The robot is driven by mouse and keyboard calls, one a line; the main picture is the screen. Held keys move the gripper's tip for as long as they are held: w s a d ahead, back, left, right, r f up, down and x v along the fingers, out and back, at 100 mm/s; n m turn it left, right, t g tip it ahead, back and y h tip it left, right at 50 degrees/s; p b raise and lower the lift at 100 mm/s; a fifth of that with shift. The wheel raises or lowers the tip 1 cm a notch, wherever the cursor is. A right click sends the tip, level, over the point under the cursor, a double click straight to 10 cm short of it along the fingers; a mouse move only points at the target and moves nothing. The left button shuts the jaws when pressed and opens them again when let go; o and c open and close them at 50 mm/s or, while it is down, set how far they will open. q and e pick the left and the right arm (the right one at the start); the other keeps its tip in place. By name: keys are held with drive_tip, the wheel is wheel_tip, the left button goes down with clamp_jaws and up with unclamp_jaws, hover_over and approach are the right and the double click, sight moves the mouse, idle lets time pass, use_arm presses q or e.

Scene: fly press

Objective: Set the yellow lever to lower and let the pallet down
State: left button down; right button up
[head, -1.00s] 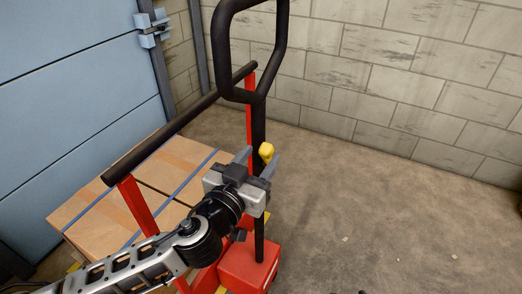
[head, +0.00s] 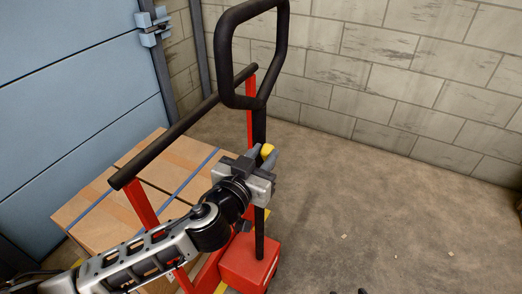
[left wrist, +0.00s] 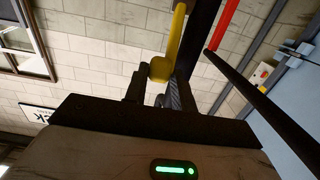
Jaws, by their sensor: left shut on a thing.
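The yellow lever (head: 267,149) is on the black handle shaft (head: 259,126) of the red pallet truck (head: 248,262). My left gripper (head: 262,155) is at the lever with its fingers shut on it, and the lever's yellow end shows between the fingertips. In the left wrist view the yellow lever (left wrist: 160,68) rises from between the fingers, beside the dark shaft. The pallet is mostly hidden under cardboard boxes (head: 180,152) with blue straps, behind the truck's red frame. My right gripper is not in view.
A black loop handle (head: 226,62) tops the shaft. A black crossbar (head: 175,138) on red posts stands in front of the boxes. A blue door (head: 75,90) is at left and a block wall (head: 400,70) behind. The concrete floor (head: 390,220) at right is mostly clear.

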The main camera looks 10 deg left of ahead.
use_arm(q)
drive_tip(key=shift+w+d+r+g+p, duration=0.1)
drive_tip(key=shift+r+g+p, duration=0.05)
drive_tip(key=shift+r+p, duration=0.3)
drive_tip(key=shift+w+d+r+g+p, duration=0.1)
drive_tip(key=shift+r+g+p, duration=0.05)
drive_tip(key=shift+r+p, duration=0.2)
drive_tip(key=shift+w+p, duration=0.2)
drive_tip(key=shift+p, duration=0.65)
drive_tip(key=shift+w+d+g+y+p, duration=0.15)
drive_tip(key=shift+g+y+p, duration=0.2)
drive_tip(key=shift+p, duration=0.3)
drive_tip(key=shift+w+f+g+p, duration=0.1)
drive_tip(key=shift+w+g+p, duration=0.05)
drive_tip(key=shift+g+p, duration=0.3)
drive_tip(key=shift+f, duration=0.15)
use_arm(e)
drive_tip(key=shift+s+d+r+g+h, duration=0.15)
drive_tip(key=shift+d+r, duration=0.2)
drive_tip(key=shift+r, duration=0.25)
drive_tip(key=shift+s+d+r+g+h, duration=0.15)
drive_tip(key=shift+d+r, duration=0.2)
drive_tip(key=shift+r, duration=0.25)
use_arm(q)
drive_tip(key=c, duration=1.2)
unclamp_jaws()
